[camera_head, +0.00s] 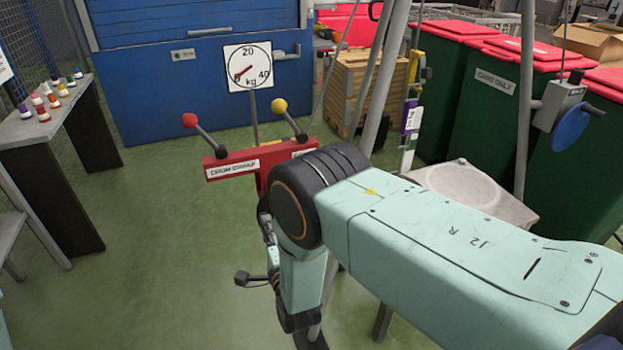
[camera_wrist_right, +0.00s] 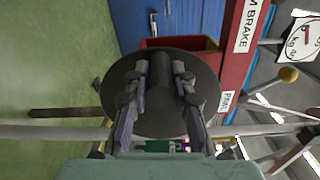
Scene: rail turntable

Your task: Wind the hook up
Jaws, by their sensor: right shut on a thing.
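My right gripper (camera_wrist_right: 159,72) is shut on a dark cylindrical handle (camera_wrist_right: 159,92), with one finger on each side. The handle stands out from a round dark disc (camera_wrist_right: 118,88) in the right wrist view. In the head view, my right arm comes in from the right and bends down in the middle, hiding most of what the gripper holds. I cannot make out a hook. A red stand (camera_head: 238,158) labelled drum brake carries a red-knobbed lever (camera_head: 190,121) and a yellow-knobbed lever (camera_head: 279,106). My left gripper is not in view.
A kg dial (camera_head: 248,68) stands behind the red stand. A grey box with a blue disc (camera_head: 571,127) is mounted at the right, near green bins with red lids (camera_head: 480,95). A table (camera_head: 40,120) with small coloured pieces is at the left. Green floor lies open between.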

